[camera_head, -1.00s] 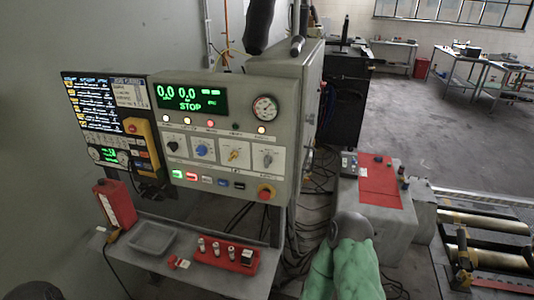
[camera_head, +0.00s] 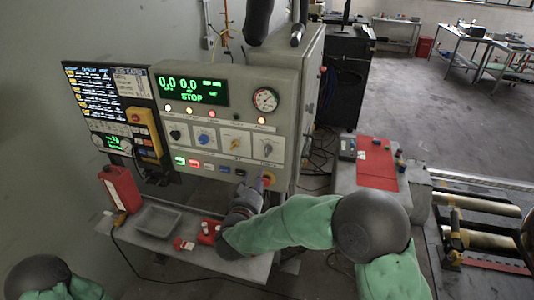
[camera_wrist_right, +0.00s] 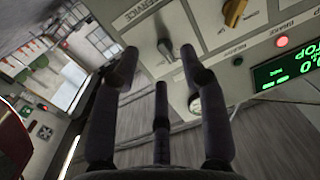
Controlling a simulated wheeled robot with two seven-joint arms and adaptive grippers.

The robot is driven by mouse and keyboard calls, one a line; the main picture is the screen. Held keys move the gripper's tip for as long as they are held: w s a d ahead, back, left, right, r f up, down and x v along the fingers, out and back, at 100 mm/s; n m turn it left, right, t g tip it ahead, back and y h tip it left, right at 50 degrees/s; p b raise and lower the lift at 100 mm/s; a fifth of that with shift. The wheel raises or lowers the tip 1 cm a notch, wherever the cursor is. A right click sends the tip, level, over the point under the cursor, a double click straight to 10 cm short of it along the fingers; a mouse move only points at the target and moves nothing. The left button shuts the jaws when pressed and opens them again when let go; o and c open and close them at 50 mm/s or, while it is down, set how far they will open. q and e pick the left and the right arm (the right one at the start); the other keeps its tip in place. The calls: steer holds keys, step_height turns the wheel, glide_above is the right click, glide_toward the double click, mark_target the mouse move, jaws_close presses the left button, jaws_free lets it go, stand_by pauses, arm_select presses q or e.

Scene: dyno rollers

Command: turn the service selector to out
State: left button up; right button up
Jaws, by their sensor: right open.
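The service selector is the grey knob (camera_head: 267,147) at the right end of the selector row on the grey control panel (camera_head: 283,80). In the right wrist view the grey knob (camera_wrist_right: 166,48) shows beside the SERVICE label, between and beyond the fingertips. My right gripper (camera_head: 258,184) is open and empty, just below the selector near the panel's lower right. Its spread fingers (camera_wrist_right: 160,62) point at the panel, apart from the knob as far as I can tell. The knob's exact setting is too small to read. My left gripper is out of view.
A red emergency stop (camera_head: 269,179) sits close to my right fingers. A yellow selector (camera_head: 236,143) and a blue selector (camera_head: 204,140) are to the left. Below, a shelf carries a grey tray (camera_head: 158,221) and a red canister (camera_head: 119,188).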

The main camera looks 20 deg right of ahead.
mark_target(267, 152)
steer(key=shift+m+h, duration=0.5)
steer(key=shift+h, duration=0.2)
steer(key=w+d+r, duration=0.1)
steer(key=w+d, duration=0.1)
steer(key=w+d+r+b, duration=0.1)
steer(key=w+d, duration=0.1)
steer(key=w, duration=0.1)
steer(key=w+d+r, duration=0.1)
steer(key=w+d, duration=0.1)
steer(key=w, duration=0.1)
steer(key=shift+d+r+b, duration=0.15)
steer(key=shift+r+b, duration=0.1)
steer(key=shift+b, duration=0.1)
jaws_close()
